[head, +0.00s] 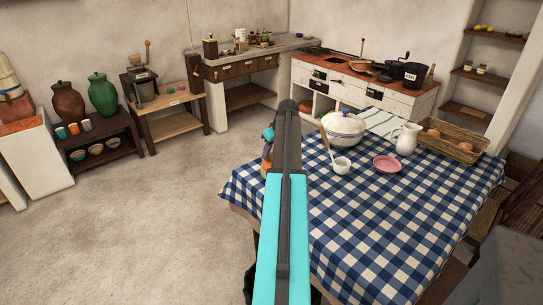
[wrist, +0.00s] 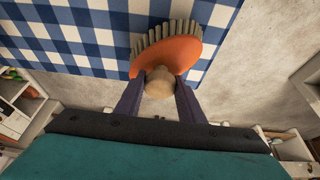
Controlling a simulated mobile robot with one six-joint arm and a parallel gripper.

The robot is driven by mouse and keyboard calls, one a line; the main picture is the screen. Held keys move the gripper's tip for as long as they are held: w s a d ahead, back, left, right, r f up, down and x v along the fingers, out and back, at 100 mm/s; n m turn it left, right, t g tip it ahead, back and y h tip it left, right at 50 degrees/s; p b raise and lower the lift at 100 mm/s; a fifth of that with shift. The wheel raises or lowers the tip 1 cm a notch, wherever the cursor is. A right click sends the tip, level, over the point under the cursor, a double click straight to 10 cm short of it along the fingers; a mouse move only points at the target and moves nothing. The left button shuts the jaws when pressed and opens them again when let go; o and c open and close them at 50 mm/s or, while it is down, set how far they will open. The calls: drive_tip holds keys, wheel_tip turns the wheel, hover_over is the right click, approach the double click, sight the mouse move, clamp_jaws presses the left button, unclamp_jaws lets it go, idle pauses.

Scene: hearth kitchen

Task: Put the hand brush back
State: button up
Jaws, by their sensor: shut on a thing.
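The hand brush (wrist: 172,54) has an orange body, grey bristles and a pale rounded handle end. In the wrist view my gripper (wrist: 159,84) has its two dark fingers on either side of that handle end and is shut on it. The bristles point away from my gripper, and the brush overlaps the edge of the blue-and-white checked tablecloth. Whether it touches the cloth cannot be told. In the head view a small orange part of the brush (head: 266,165) shows left of my arm, by the table's far left corner; my arm hides the rest.
The checked table (head: 375,235) bears a lidded white tureen (head: 343,131), a small white cup (head: 341,166), a pink dish (head: 386,164), a white jug (head: 407,139) and a wicker basket (head: 445,143). The floor (head: 150,215) left of the table is clear. Low benches line the back wall.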

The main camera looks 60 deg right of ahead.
drive_tip(key=shift+f, duration=1.1)
drive_tip(key=shift+f, duration=0.15)
drive_tip(key=o, duration=0.9)
drive_tip(key=shift+o, duration=0.2)
drive_tip(key=b+v, duration=0.1)
drive_tip(key=v, duration=1.1)
